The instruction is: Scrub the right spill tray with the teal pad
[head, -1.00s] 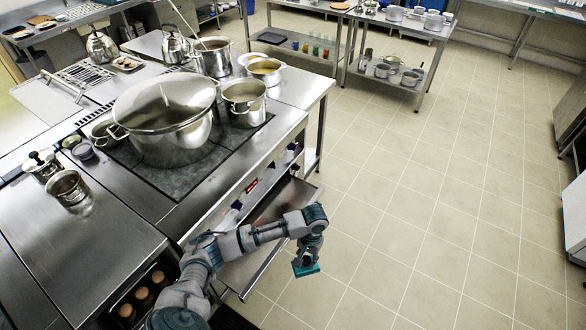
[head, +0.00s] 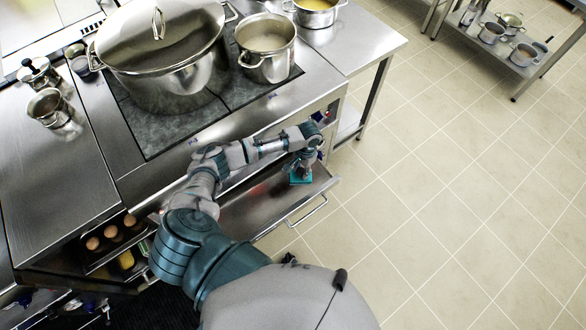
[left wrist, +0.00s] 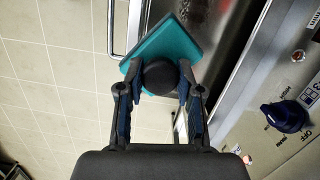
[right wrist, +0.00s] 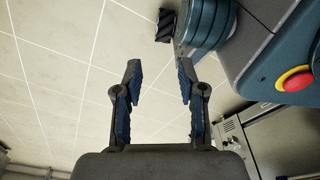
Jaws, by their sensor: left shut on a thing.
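The pulled-out metal spill tray (head: 248,222) under the stove front has a dull reddish stain on its inner left part. My left gripper (head: 300,165) is over the tray's right end. In the left wrist view my left gripper (left wrist: 157,88) is shut on the black round knob of the teal pad (left wrist: 150,48). The pad also shows in the head view (head: 300,178); whether it touches the tray I cannot tell. The tray (left wrist: 222,30) shows dark red specks near the pad in the left wrist view. My right gripper (right wrist: 158,85) is open and empty.
A large lidded stockpot (head: 165,60) and a smaller pot (head: 266,48) stand on the stove. A compartment with brown eggs (head: 112,232) is left of the tray. The tray's bar handle (head: 308,211) sticks out over clear tiled floor (head: 420,220).

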